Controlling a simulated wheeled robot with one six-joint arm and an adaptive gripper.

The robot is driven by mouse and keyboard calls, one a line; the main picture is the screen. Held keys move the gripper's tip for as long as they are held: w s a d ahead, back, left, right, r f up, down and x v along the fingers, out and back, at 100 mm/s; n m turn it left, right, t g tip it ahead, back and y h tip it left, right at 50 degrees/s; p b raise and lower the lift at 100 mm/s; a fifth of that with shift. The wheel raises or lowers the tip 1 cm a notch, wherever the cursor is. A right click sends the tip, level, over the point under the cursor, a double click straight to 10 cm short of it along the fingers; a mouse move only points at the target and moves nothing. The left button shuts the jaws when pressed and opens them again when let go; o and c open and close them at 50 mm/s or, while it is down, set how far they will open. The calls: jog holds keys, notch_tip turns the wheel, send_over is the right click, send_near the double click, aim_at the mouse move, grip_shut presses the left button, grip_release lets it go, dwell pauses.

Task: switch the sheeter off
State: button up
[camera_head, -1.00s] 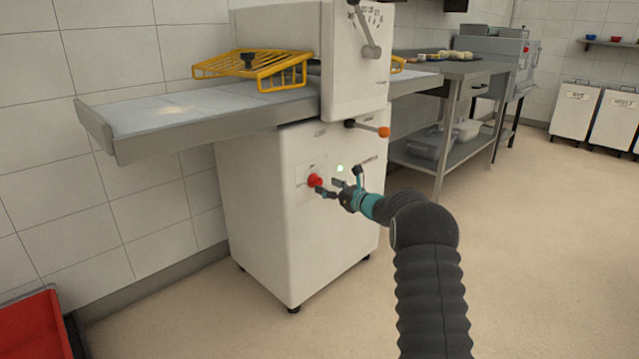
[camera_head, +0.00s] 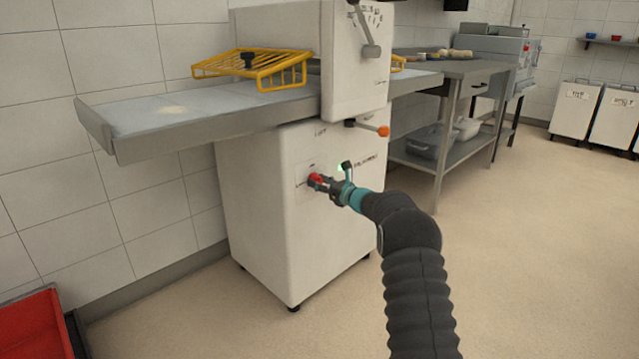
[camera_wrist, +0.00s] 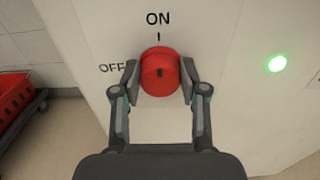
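The sheeter (camera_head: 290,225) is a white floor-standing machine with a long grey table wing. Its red rotary knob (camera_wrist: 160,72) sits on the front panel, with ON printed above it and OFF to its left. The dark mark on the knob points up toward ON. A green lamp (camera_wrist: 276,64) to the right of the knob is lit. My gripper (camera_wrist: 160,80) has one finger on each side of the knob, and the pads appear to touch its sides. In the head view, my gripper (camera_head: 320,183) covers part of the knob.
An orange-tipped lever (camera_head: 383,131) sticks out above the knob. Yellow wire guards (camera_head: 280,70) are over the table wing. A steel table (camera_head: 470,70) stands behind at right. The floor at right is clear.

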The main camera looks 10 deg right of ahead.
jog(key=shift+f+n+b, duration=0.15)
jog(key=shift+n+b, duration=0.15)
jog(key=shift+b, duration=0.45)
jog(key=n+b, duration=0.3)
jog(key=n, duration=0.5)
jog(key=n+b, duration=0.4)
jog(key=n, duration=0.5)
jog(key=shift+s+a+f, duration=0.1)
jog(key=shift+a, duration=0.1)
jog(key=shift+n, duration=0.3)
jog(key=o, duration=1.1)
